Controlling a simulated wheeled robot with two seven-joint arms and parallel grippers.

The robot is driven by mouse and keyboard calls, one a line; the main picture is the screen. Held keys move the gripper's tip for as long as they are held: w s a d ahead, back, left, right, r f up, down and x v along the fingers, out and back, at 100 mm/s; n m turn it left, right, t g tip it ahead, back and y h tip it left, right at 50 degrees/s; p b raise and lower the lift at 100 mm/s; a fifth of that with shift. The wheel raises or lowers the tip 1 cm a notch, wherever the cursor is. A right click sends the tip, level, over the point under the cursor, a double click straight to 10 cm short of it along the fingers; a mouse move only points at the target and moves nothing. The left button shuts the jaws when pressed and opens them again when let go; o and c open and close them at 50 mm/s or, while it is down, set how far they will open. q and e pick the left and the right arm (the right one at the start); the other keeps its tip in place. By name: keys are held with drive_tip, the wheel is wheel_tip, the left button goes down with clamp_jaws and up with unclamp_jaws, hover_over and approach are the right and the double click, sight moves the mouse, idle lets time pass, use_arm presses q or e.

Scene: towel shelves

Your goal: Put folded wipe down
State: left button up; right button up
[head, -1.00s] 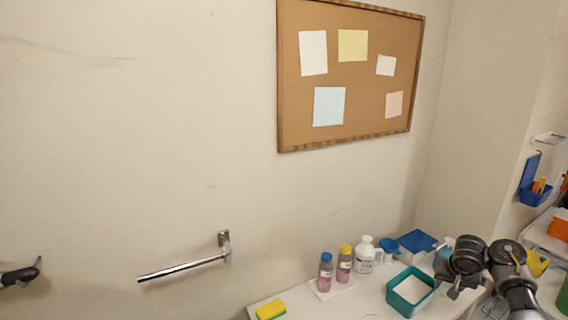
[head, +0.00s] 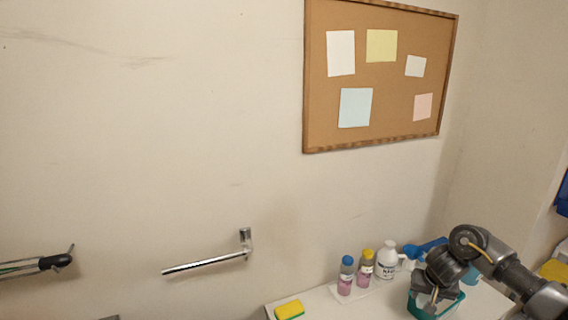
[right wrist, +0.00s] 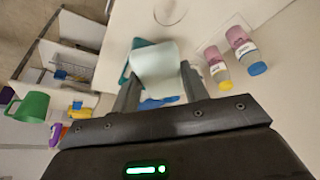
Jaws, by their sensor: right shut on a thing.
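My right gripper (head: 432,298) is low over the teal box (head: 459,299) at the bottom right of the head view. In the right wrist view its fingers (right wrist: 159,88) are shut on a pale folded wipe (right wrist: 155,64). The teal box (right wrist: 139,43) shows behind the wipe there, and the wipe covers most of it. I cannot tell whether the wipe touches the box. In the head view the arm hides the wipe and part of the box. My left gripper is not in view.
Two pink-filled bottles (head: 346,281) and a white bottle (head: 386,262) stand close left of my right gripper. A yellow sponge (head: 289,309) lies further left on the white counter. A metal wall bar (head: 206,263) is on the left. A green mug (right wrist: 31,107) shows in the wrist view.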

drive_tip(key=s+a+r+n+y, duration=0.1)
drive_tip(key=a+r+n, duration=0.35)
drive_tip(key=a, duration=0.35)
drive_tip(key=s+a+r+n+y, duration=0.25)
drive_tip(key=a+r, duration=0.35)
drive_tip(key=a, duration=0.3)
drive_tip(key=s+a+r+n, duration=0.2)
drive_tip(key=s+a+n, duration=0.2)
drive_tip(key=s+a, duration=0.1)
drive_tip(key=s+d+f+n+g+y, duration=0.1)
drive_tip(key=s+n, duration=0.1)
drive_tip(key=s, duration=0.3)
drive_tip(key=s+d+f+n+y, duration=0.1)
drive_tip(key=s+d+n, duration=0.1)
drive_tip(key=s, duration=0.3)
wheel_tip(320, 180, down, 14)
drive_tip(key=b, duration=1.4)
drive_tip(key=shift+s+f, duration=0.25)
drive_tip(key=shift+s, duration=0.05)
